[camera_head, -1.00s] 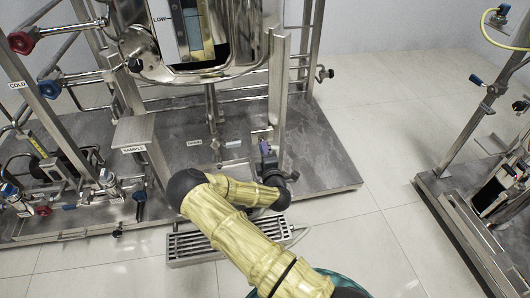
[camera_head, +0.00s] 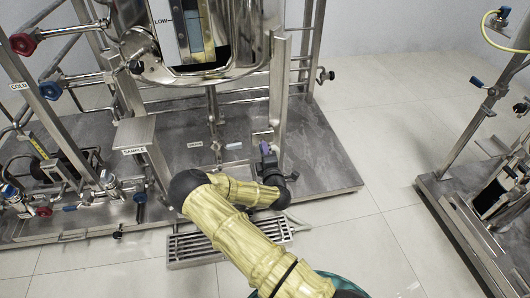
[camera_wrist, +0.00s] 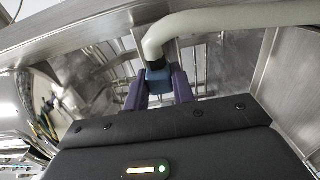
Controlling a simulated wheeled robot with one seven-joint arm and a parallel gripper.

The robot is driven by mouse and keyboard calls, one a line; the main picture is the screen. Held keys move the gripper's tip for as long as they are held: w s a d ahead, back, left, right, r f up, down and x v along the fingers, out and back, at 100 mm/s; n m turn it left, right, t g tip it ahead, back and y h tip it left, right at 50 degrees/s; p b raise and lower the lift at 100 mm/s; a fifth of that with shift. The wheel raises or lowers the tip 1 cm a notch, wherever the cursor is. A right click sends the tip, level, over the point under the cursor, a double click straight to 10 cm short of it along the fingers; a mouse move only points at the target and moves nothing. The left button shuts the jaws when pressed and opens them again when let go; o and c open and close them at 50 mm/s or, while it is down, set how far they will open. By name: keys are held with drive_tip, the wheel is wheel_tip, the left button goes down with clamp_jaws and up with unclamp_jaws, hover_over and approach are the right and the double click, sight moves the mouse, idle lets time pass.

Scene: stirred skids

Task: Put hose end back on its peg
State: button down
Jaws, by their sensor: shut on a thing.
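My gripper (camera_wrist: 160,92) is shut on the hose end (camera_wrist: 159,76), a blue fitting with a black collar held between the two purple fingers. The pale hose (camera_wrist: 230,22) bends up from the fitting and runs off to the right in the wrist view. In the head view my gripper (camera_head: 265,149) is beside the upright steel post at the front of the middle skid. The hose end is too small and hidden to make out there. I cannot pick out the peg in either view.
A steel drain grate (camera_head: 172,262) lies at the skid's front edge, below my arm. The upright steel post (camera_head: 279,95) and the round vessel (camera_head: 240,35) stand close behind my gripper. A SAMPLE stand (camera_head: 140,133) is to the left. Floor tiles (camera_head: 370,130) at right are clear.

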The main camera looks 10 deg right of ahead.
idle(0.3)
drive_tip(key=c, duration=0.8)
unclamp_jaws()
drive_tip(key=shift+o, duration=0.2)
drive_tip(key=s+p, duration=0.2)
drive_tip(key=s, duration=0.6)
idle(0.5)
drive_tip(key=shift+d, duration=0.1)
idle(0.3)
